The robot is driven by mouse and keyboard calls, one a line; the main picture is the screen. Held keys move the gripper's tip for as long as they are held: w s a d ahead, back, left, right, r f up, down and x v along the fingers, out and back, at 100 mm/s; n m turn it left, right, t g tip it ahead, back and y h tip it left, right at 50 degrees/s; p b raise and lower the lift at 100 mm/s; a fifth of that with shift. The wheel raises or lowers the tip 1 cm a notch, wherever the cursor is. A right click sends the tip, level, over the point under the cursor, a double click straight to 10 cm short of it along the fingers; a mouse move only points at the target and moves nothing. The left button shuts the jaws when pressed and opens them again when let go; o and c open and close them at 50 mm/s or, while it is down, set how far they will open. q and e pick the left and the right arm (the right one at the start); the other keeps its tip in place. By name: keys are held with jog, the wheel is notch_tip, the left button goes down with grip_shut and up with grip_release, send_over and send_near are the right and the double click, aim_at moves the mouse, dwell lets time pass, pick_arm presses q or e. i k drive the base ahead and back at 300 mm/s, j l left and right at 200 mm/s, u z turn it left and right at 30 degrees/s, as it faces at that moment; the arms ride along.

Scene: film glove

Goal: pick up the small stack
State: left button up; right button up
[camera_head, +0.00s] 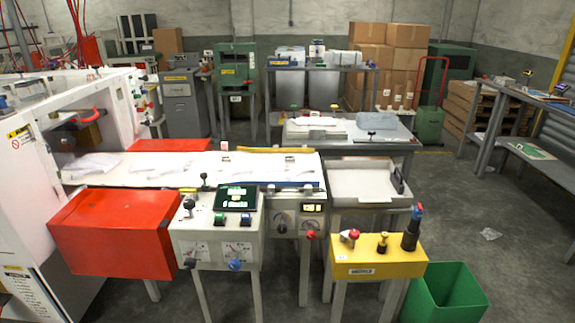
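Neither of my grippers is in view. A low white stack (315,122) of what look like flat sheets lies on the grey table behind the machine. Thin white film-like pieces lie on the white machine bed (225,165), with one pile at its left end (92,164) and flatter ones toward the middle. I cannot tell which of these is the small stack. A light tray (362,182) stands right of the bed, and its inside looks pale and mostly flat.
A control box (218,228), a red box (115,230) and a yellow button box (375,257) stand in front of the bed. A green bin (450,297) is on the floor at the front right. A grey workbench (540,150) is at the far right. Floor between is mostly clear.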

aim_at(293, 167)
jog(key=i+j, duration=0.25)
jog(key=i, duration=0.15)
jog(key=i+j, duration=0.3)
jog(key=i, duration=0.05)
